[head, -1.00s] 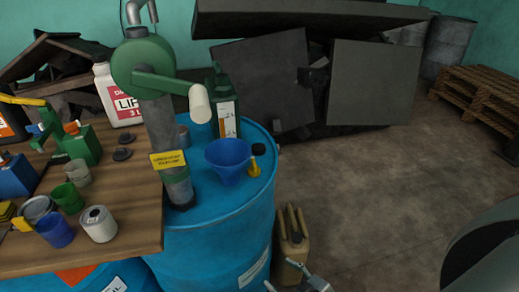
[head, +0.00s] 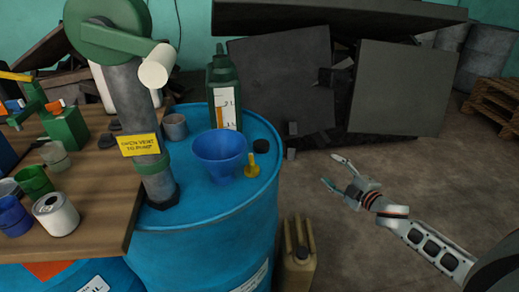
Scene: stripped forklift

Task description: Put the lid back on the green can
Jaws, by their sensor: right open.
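A tall green can (head: 224,97) with a pale level strip stands upright at the back of the blue drum's top (head: 205,205). I cannot tell clearly whether its neck is open. A small black round lid (head: 260,146) lies on the drum top near its right edge, right of the blue funnel. A smaller green can (head: 66,128) with an orange cap stands on the wooden bench. My right gripper (head: 334,172) is open and empty, right of the drum and apart from the lid. My left gripper is not in view.
The blue funnel (head: 220,155), a yellow fitting (head: 252,167) and a grey cup (head: 176,126) are on the drum. A hand pump (head: 143,125) rises at its left.

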